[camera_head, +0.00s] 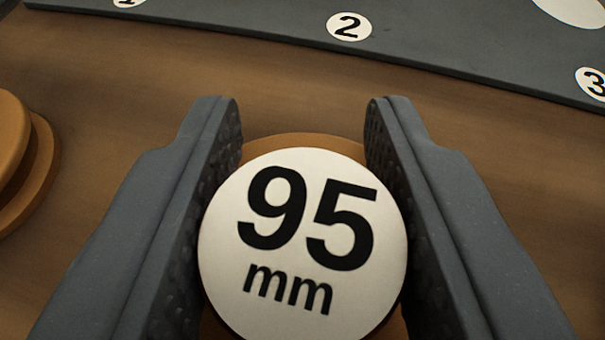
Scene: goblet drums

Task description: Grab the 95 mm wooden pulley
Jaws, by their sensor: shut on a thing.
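The wooden pulley (305,145) shows in the lower middle of the head camera view, with a white round label (300,250) on top that reads "95 mm". My gripper (303,112) has one dark finger on each side of the pulley and is shut on it. The fingers reach past the label's far edge. The pulley's lower part and near side are hidden by the label, the fingers and the picture's bottom edge. I cannot tell whether it rests on the wooden surface.
A dark grey board (440,50) with white discs numbered 1, 2 and 3 lies across the back. Another round wooden piece (25,165) is cut off at the left edge. Bare brown wooden surface (290,80) lies between my gripper and the board.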

